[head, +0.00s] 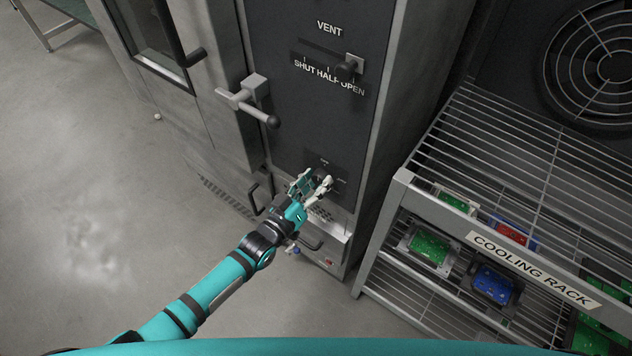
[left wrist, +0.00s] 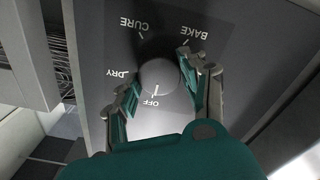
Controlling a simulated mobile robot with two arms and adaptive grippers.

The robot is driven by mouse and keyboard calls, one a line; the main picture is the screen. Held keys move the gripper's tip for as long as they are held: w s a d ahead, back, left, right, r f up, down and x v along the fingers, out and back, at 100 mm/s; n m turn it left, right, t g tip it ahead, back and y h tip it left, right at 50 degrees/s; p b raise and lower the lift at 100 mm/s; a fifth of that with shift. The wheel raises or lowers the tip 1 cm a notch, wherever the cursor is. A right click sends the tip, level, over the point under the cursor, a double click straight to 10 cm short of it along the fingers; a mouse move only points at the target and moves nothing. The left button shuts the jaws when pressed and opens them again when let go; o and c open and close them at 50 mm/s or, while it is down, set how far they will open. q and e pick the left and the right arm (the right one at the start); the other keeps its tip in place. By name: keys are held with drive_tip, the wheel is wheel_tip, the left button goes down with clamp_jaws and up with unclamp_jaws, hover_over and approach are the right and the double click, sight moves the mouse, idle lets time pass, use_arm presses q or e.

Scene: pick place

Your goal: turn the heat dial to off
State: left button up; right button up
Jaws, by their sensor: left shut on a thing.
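The heat dial (left wrist: 158,77) is a round grey knob on the dark panel in the left wrist view, with the words CURE, BAKE, DRY and OFF around it. A pale mark shows at its lower edge beside OFF; I cannot tell whether it is the dial's own pointer or a panel tick. My left gripper (left wrist: 160,84) has one finger on each side of the dial and is shut on it. In the head view my left gripper (head: 314,184) is at the low part of the oven panel and largely hides the dial. My right gripper is not in view.
Above are a vent lever (head: 347,68) near OPEN and a door handle (head: 250,98) that sticks out. A cooling rack (head: 405,185) with green, red and blue items stands close on the right. The floor (head: 90,200) at left is clear.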

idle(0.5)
use_arm(q)
drive_tip(key=o, duration=1.2)
drive_tip(key=shift+c, duration=0.2)
drive_tip(key=shift+s, duration=0.1)
drive_tip(key=v, duration=1.2)
